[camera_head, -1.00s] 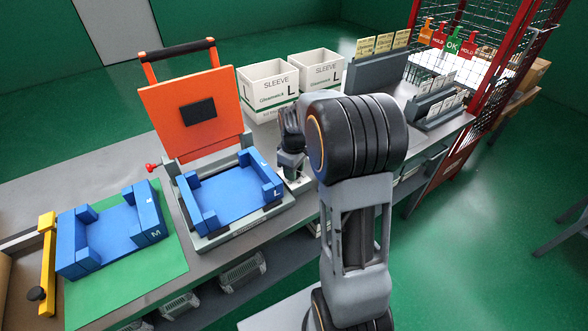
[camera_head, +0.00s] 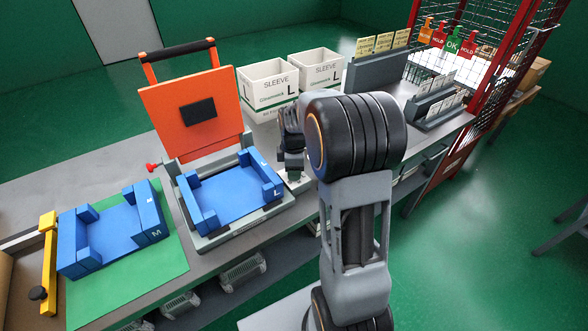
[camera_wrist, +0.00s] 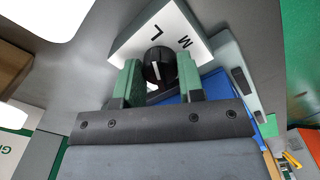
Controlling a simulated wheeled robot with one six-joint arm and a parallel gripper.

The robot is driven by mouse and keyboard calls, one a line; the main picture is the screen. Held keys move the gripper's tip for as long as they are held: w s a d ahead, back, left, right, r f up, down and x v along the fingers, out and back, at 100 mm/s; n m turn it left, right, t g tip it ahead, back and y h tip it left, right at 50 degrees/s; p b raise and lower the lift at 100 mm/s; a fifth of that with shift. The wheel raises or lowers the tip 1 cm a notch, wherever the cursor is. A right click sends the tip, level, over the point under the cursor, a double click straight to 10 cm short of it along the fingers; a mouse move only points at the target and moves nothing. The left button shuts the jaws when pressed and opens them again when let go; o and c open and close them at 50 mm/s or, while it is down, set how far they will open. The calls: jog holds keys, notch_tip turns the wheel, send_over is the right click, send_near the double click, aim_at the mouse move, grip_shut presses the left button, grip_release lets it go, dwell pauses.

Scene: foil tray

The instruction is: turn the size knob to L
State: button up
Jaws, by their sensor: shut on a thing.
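The size knob (camera_wrist: 158,66) is black and round with a white pointer line. It sits on a white panel (camera_wrist: 130,45) marked L and M in the wrist view. The pointer line runs roughly up and down in that picture, its upper end leaning toward the L side. My gripper (camera_wrist: 158,80) has one green finger on each side of the knob and is shut on it. In the head view my gripper (camera_head: 292,170) is pointing down just right of the blue L tray fixture (camera_head: 230,192); the knob is hidden there.
An orange lid (camera_head: 190,105) stands open behind the fixture. Two white sleeve boxes (camera_head: 268,88) stand behind my gripper. A blue M block (camera_head: 148,212) lies on a green mat (camera_head: 165,265) at left. Grey card racks (camera_head: 375,72) stand at back right.

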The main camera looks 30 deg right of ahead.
dwell(0.4)
jog(key=o, duration=0.9)
jog(key=shift+r, duration=0.1)
notch_tip(320, 180, up, 14)
jog(key=shift+f, duration=0.15)
dwell(0.4)
